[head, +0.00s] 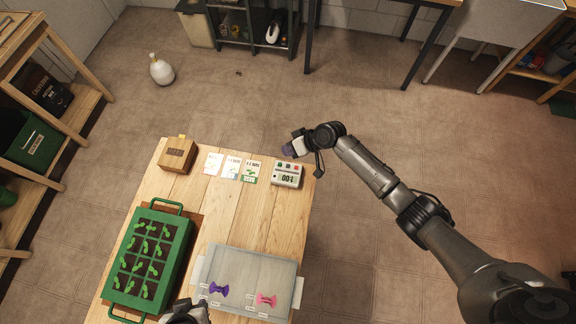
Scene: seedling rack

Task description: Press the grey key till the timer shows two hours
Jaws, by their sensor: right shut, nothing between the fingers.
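The timer (287,174) is a small pale box at the far right corner of the wooden table. Its display seems to read 1:00, and small coloured keys sit along its far side. I cannot make out the grey key clearly. My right gripper (291,150) is shut and empty, above and just beyond the timer's far edge. I cannot tell whether it touches the timer. My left gripper (186,312) shows only in part at the bottom edge of the head view, near the seedling tray, and its fingers are not clear.
On the table (225,220) stand a green seedling tray (185,252), a wooden box (177,155), several picture cards (231,166) and a translucent tray (250,262) with a purple clip (219,290) and a pink clip (266,300). The table's middle is clear.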

